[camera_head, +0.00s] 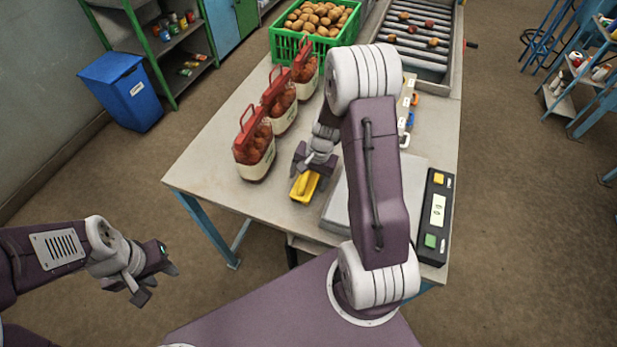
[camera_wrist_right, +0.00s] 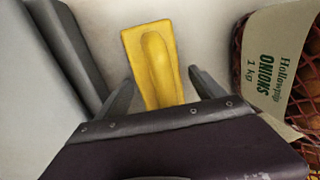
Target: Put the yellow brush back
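The yellow brush (camera_head: 303,188) lies on the table, between the onion sacks and a pale grey plate. Its yellow top also shows in the right wrist view (camera_wrist_right: 157,62); its underside is hidden. My right gripper (camera_head: 307,171) is just above it, pointing down. In the wrist view the fingers of my right gripper (camera_wrist_right: 160,82) stand open on either side of the brush, with small gaps to it. My left gripper (camera_head: 158,288) is open and empty, off the table at the lower left.
Sacks with red handles (camera_head: 255,148) stand in a row left of the brush, one close by in the wrist view (camera_wrist_right: 285,75). A green crate (camera_head: 285,46) of potatoes and a roller tray (camera_head: 440,66) are behind. A black button box (camera_head: 436,215) is right.

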